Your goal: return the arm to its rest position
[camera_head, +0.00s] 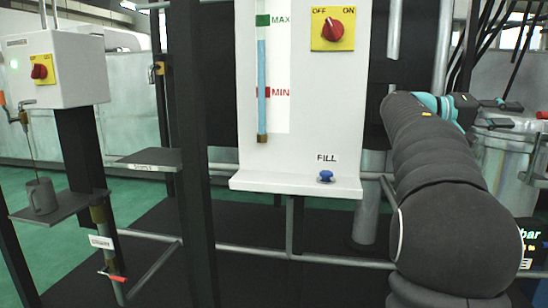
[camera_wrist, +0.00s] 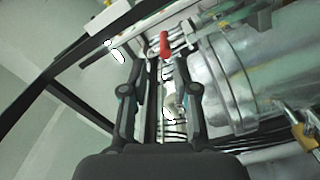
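My gripper (camera_wrist: 160,62) shows in the wrist view with its two dark fingers spread apart. Nothing is held between them. Metal parts and a red handle (camera_wrist: 164,45) show in and beyond the gap; I see no clear contact with the fingers. In the head view my padded dark arm rises from the lower right and bends away to the right at its teal joint.
A white panel (camera_head: 215,183) with a red switch (camera_head: 333,29), level gauge (camera_head: 262,90) and blue fill button (camera_head: 326,176) stands left of my arm. Dark posts and pipes surround it. A grey mug (camera_head: 41,196) sits on a shelf at left.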

